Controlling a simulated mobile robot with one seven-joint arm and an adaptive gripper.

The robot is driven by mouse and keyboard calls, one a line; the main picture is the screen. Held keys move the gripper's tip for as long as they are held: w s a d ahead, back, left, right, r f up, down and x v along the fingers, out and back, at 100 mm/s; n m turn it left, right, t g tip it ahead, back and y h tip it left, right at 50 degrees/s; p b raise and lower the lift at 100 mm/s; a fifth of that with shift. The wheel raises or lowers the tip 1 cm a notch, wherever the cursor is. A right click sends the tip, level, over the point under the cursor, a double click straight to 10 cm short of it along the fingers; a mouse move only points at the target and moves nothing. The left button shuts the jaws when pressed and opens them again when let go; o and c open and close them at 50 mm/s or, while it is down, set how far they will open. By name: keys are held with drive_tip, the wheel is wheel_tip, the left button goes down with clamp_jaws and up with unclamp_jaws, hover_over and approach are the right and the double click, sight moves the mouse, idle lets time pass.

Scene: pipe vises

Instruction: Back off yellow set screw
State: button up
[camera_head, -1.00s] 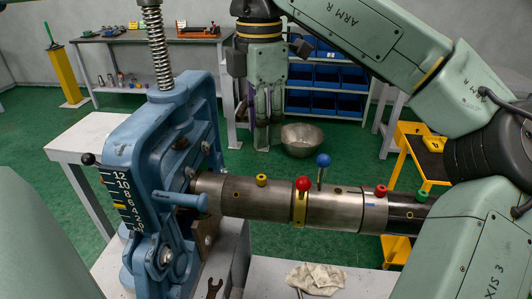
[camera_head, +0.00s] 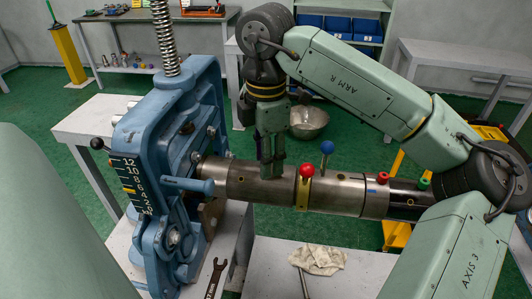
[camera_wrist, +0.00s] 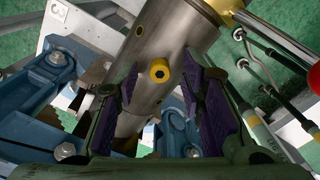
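The yellow set screw (camera_wrist: 160,70), with a dark hex socket, sits on the steel pipe (camera_wrist: 175,40) in the wrist view. In the head view my gripper hides it. My gripper (camera_head: 271,170) is over the pipe (camera_head: 335,192), pointing down, left of the red-ball lever (camera_head: 307,171). In the wrist view its two purple-padded fingers are spread apart, one on each side of the screw. I see no contact with the screw; the exact height above it is hard to tell.
The blue vise (camera_head: 150,150) holds the pipe's left end. A blue-ball lever (camera_head: 327,148), a red screw (camera_head: 382,177) and a green screw (camera_head: 423,184) stand to the right. A rag (camera_head: 318,260) and a wrench (camera_head: 214,278) lie on the bench below.

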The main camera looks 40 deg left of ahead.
clamp_jaws()
idle(0.4)
drive_tip(key=shift+n+b, duration=0.3)
drive_tip(key=shift+n, duration=0.1)
